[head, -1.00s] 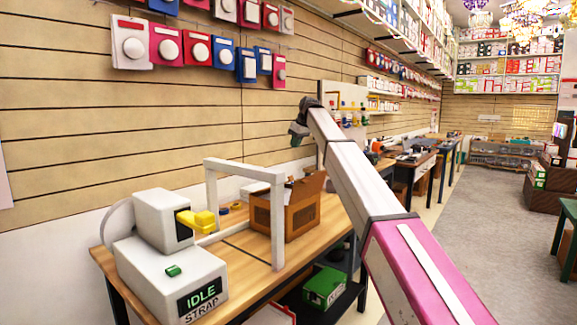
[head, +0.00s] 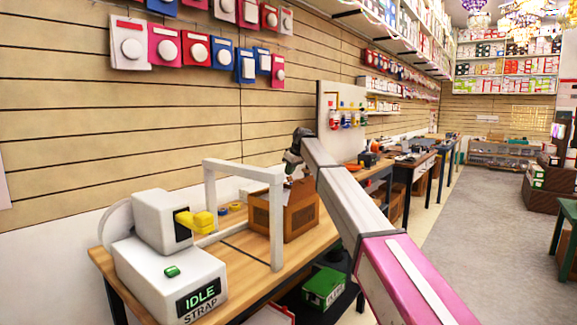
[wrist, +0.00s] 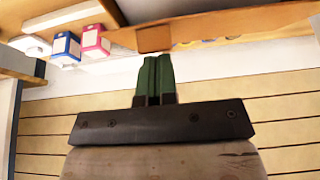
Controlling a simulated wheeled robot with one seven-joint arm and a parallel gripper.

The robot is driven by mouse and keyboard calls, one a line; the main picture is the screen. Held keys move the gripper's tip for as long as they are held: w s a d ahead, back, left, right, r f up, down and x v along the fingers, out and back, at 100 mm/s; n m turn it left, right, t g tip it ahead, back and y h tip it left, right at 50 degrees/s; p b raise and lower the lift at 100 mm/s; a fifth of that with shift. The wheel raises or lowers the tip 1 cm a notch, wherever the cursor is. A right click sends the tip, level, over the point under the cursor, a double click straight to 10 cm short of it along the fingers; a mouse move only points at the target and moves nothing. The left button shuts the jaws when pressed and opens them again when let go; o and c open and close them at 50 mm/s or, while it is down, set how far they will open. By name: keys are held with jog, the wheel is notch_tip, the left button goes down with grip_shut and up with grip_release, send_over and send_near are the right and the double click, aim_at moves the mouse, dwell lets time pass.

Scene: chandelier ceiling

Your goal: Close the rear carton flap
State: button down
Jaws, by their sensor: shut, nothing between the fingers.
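The brown carton (head: 296,212) stands on the wooden workbench, behind and right of the white strapping arch. My gripper (head: 291,166) is above the carton's top, pointing down, near its back side. In the wrist view my gripper's green fingers (wrist: 154,78) are together with nothing between them. A brown cardboard-like patch (wrist: 154,38) lies just past the fingertips there; I cannot tell whether it is the rear flap. My arm and the arch hide much of the carton's top, so the rear flap's angle is unclear, as is any contact.
The white strapping machine (head: 165,275) reads IDLE, with its white arch (head: 277,225) close to the carton's left. Tape rolls (head: 228,208) lie behind on the bench. A slatted wall (head: 170,110) with hanging packages rises behind. The aisle at right is clear.

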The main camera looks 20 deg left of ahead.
jog(key=shift+f, duration=0.15)
jog(key=shift+s+d+f, duration=0.25)
jog(key=shift+d+f, duration=0.35)
jog(key=shift+f, duration=0.05)
jog(key=shift+a+r, duration=0.1)
jog(key=shift+r, duration=0.1)
jog(key=shift+r, duration=0.7)
